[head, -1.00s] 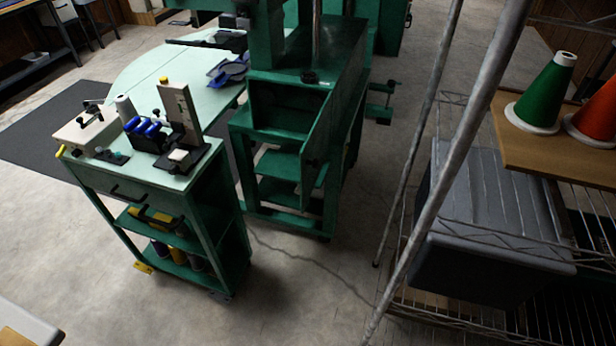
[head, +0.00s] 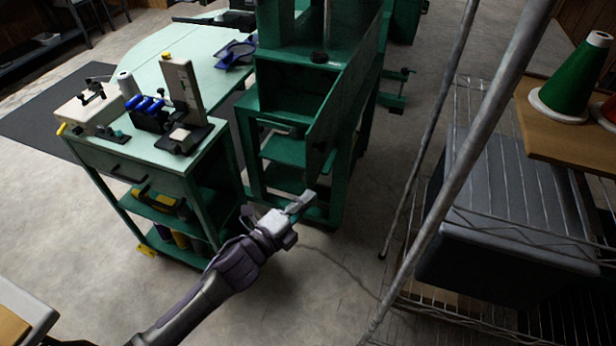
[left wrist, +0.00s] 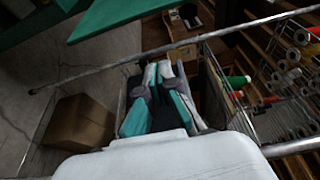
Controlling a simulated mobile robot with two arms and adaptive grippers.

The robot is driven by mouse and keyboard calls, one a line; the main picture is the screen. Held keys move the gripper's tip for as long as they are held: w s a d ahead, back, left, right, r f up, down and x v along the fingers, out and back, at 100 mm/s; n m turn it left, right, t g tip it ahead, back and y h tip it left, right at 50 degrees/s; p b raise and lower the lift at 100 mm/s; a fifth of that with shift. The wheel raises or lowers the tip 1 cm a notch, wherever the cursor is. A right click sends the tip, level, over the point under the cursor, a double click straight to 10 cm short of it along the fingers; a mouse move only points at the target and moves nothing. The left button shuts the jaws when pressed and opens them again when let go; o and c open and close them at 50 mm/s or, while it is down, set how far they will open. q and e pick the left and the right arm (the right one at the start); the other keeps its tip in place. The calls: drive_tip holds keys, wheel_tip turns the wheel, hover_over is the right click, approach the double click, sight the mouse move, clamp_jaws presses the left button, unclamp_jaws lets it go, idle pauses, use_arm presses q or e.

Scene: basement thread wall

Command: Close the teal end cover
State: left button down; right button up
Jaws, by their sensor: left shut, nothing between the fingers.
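The teal end cover (head: 327,125) is a flat green panel on the near end of the green machine (head: 310,65). It stands swung out to the right, leaving the compartment (head: 285,100) behind it open. My left gripper (head: 304,203) is shut and empty, just below and in front of the cover's lower near corner, with a gap that is hard to judge. In the left wrist view the fingers (left wrist: 163,78) are together, and a flat teal panel (left wrist: 120,16), likely the cover, shows at the top. My right gripper is not in view.
A green cart (head: 150,165) with tools on top stands left of the machine. A wire rack with sloping metal poles (head: 455,175) and a grey bin (head: 510,220) stands at the right. Bare floor (head: 310,290) lies between them. A cardboard box (left wrist: 78,122) shows in the wrist view.

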sight(308, 178)
use_arm(q)
drive_tip(key=w+p, duration=0.1)
drive_tip(key=w, duration=0.5)
drive_tip(key=shift+w+d, duration=0.15)
drive_tip(key=shift+w, duration=0.2)
